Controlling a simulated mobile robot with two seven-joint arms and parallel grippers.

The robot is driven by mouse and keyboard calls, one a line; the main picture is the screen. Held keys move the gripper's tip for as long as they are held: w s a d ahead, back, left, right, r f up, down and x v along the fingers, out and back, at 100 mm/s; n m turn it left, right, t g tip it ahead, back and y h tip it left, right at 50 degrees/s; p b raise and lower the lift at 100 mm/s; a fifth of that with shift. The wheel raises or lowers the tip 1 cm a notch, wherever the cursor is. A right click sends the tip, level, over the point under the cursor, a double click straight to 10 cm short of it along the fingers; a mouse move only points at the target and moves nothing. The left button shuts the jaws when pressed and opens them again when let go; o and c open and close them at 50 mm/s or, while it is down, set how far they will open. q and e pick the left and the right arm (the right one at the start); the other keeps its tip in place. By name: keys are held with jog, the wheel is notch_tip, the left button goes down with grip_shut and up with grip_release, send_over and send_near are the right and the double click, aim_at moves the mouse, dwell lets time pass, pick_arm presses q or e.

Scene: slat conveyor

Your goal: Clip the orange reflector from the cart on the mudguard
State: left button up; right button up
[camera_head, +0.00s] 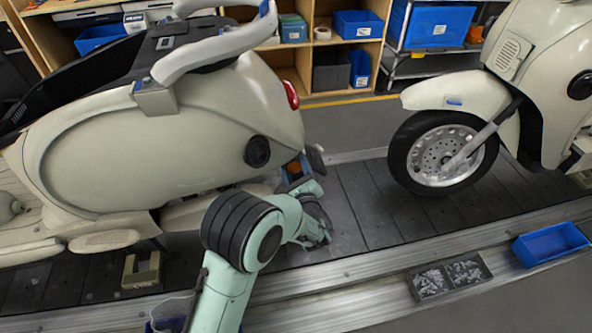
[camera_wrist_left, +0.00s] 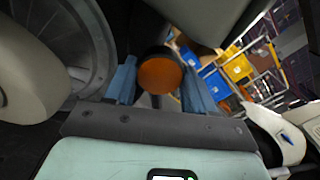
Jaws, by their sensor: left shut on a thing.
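The round orange reflector (camera_head: 294,170) is at the rear of the left cream scooter (camera_head: 170,130). In the left wrist view the reflector (camera_wrist_left: 159,75) faces the camera, with a dark rim, between the two blue fingers. My left gripper (camera_head: 297,178) is shut on it, low behind the scooter's tail and beside the dark rear mudguard (camera_head: 316,158). I cannot tell whether the reflector touches the mudguard. A wheel (camera_wrist_left: 82,50) shows close on the left in the wrist view. My right gripper is not in view.
A second scooter's front wheel (camera_head: 440,153) stands on the slat conveyor (camera_head: 365,205) at right. A blue bin (camera_head: 550,243) and a dark tray of small parts (camera_head: 450,277) lie at the front edge. A metal rack (camera_head: 392,67) with blue bins stands behind.

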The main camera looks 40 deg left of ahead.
pick_arm(q)
jog(key=o, duration=1.1)
jog(key=shift+d, duration=0.1)
jog(key=p+v, duration=0.1)
jog(key=v, duration=1.2)
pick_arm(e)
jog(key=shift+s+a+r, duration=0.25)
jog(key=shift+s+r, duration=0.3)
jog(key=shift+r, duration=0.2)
pick_arm(q)
jog(key=shift+s, duration=0.1)
